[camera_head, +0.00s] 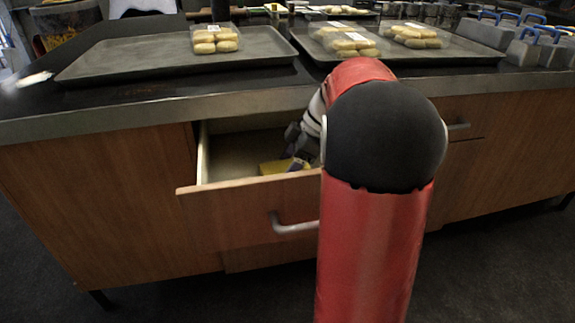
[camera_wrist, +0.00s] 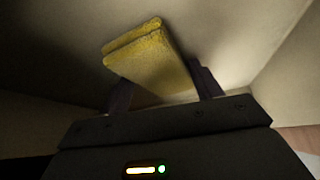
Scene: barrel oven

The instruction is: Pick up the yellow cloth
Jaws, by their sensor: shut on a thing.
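The yellow cloth (camera_head: 280,167) is folded and lies in the open drawer (camera_head: 232,170), below the worktop. In the wrist view the cloth (camera_wrist: 150,62) sits between the two dark fingers of my gripper (camera_wrist: 165,92), with its folded edge sticking out past the fingertips. My gripper is shut on it. In the head view my gripper (camera_head: 298,160) reaches down into the drawer at the cloth. My red arm hides the right part of the drawer. I cannot tell whether the cloth touches the drawer floor.
The drawer front (camera_head: 250,210) with its metal handle (camera_head: 292,224) stands out from the wooden cabinet. Above, the worktop edge (camera_head: 150,108) overhangs the drawer. Two trays, the left one (camera_head: 130,60) among them, hold packs of rolls (camera_head: 214,40). The drawer's left part is empty.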

